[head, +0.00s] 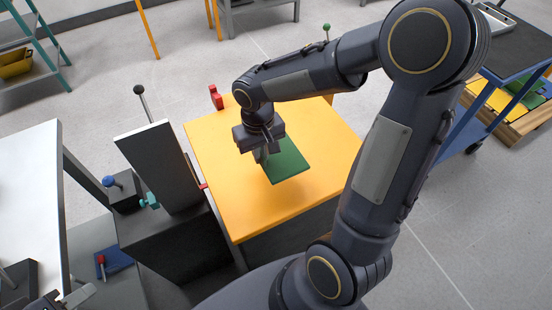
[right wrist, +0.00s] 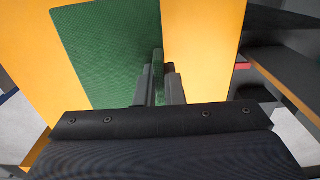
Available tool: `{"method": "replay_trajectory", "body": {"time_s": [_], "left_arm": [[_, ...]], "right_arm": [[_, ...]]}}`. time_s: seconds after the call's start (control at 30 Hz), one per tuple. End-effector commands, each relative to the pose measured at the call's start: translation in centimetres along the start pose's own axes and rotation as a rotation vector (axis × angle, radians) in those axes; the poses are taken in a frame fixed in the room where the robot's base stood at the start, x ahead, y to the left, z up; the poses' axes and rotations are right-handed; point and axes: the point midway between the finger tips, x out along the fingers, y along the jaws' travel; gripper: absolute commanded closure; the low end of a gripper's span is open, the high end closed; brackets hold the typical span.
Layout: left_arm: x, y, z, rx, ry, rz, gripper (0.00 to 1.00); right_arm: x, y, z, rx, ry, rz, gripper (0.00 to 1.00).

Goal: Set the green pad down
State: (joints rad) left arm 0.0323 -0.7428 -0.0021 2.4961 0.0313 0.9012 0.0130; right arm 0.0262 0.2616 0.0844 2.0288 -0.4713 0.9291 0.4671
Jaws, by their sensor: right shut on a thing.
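The green pad (head: 287,161) is a flat green plate over the yellow tabletop (head: 215,190). My right gripper (head: 261,157) points down and is shut on the pad's left edge. In the right wrist view, the pad (right wrist: 105,50) runs from the left up to the fingers (right wrist: 160,85), which close on its edge. I cannot tell whether the pad touches the tabletop or hangs just above it. Part of my left gripper (head: 72,297) shows at the bottom left corner of the head view, cut off by the frame.
A dark machine with an upright panel (head: 155,165) and a lever stands left of the yellow table. A small red object (head: 216,97) is at the table's far left edge. A blue cart (head: 490,110) stands at right. The tabletop around the pad looks clear.

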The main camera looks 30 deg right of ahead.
Motion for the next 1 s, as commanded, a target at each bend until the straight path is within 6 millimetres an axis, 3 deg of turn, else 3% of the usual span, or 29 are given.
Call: {"method": "replay_trajectory", "body": {"time_s": [0.03,0.1,0.3,0.53,0.77,1.0], "left_arm": [[0.2,-0.1,0.1,0.0,0.0,0.0,0.64],[0.6,-0.3,0.3,0.0,0.0,0.0,0.64],[1.0,-0.4,0.5,0.0,0.0,0.0,0.64],[1.1,-0.5,0.6,0.0,-0.001,0.0,0.64],[1.9,-0.8,0.9,0.0,-0.001,0.0,0.64],[1.8,-0.8,0.9,0.0,-0.001,0.0,0.64]], "right_arm": [[0.7,1.3,-0.5,0.009,-0.003,0.001,1.0],[2.4,2.2,-0.9,0.005,-0.006,0.0,1.0],[5.0,4.3,-1.9,0.002,-0.003,0.0,1.0],[6.2,5.2,-2.4,0.001,-0.001,0.0,1.0],[9.4,5.5,-2.4,0.0,-0.003,0.0,1.0],[9.5,5.5,-2.5,0.0,0.0,0.0,1.0]]}}
